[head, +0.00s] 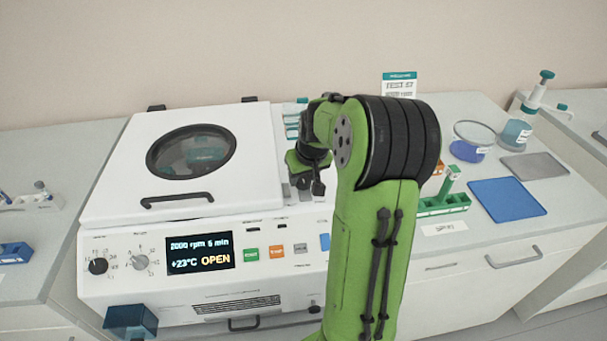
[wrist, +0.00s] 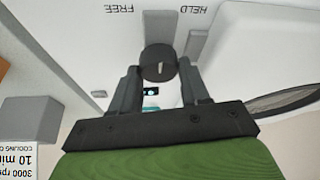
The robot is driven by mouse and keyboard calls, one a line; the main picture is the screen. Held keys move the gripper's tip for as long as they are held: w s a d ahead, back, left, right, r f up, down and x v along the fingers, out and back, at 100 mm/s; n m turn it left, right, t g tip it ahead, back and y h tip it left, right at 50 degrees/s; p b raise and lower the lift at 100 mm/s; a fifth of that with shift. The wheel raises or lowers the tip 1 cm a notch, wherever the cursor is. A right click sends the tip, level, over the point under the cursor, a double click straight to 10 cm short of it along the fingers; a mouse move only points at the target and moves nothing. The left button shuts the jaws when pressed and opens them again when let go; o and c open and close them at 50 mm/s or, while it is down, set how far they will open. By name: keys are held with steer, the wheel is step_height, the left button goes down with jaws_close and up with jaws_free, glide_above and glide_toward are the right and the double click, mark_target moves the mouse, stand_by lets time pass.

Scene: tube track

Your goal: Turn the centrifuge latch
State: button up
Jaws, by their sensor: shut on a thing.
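The white centrifuge (head: 100,250) stands at the left, its lid (head: 110,190) lying down with a round window. Its display (head: 200,254) reads 2000 rpm, 6 min, +23°C and OPEN. The latch (wrist: 158,64) is a round dark knob with a short white mark, seen in the wrist view. FREE and HELD are printed near it, upside down in that view. My gripper (wrist: 160,80) is shut on the latch, one finger at each side. In the head view my gripper (head: 308,182) is at the lid's right side, and the latch cannot be made out there.
A green rack (head: 440,208) with tubes, a blue mat (head: 510,198) and a grey mat (head: 533,165) lie right of my arm. A pump bottle (head: 517,130) stands at the back right. A dark blue box (head: 130,321) is at the centrifuge's front left.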

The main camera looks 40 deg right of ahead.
steer(key=shift+m, duration=0.3)
steer(key=shift+c, duration=0.4)
steer(key=m+h, duration=0.1)
steer(key=m, duration=0.2)
steer(key=shift+w+a+g, duration=0.1)
steer(key=shift+g, duration=0.3)
steer(key=m, duration=0.2)
steer(key=m+g+h, duration=0.1)
steer(key=m, duration=0.2)
steer(key=shift+m+g+h, duration=0.3)
steer(key=m+g, duration=0.1)
steer(key=m, duration=0.3)
steer(key=shift+w+g+p, duration=0.1)
steer(key=shift+g+p, duration=0.3)
steer(key=shift+m+g+p, duration=0.5)
steer(key=shift+m+g, duration=0.3)
steer(key=shift+m, duration=1.7)
steer(key=o, duration=1.1)
steer(key=shift+c, duration=0.2)
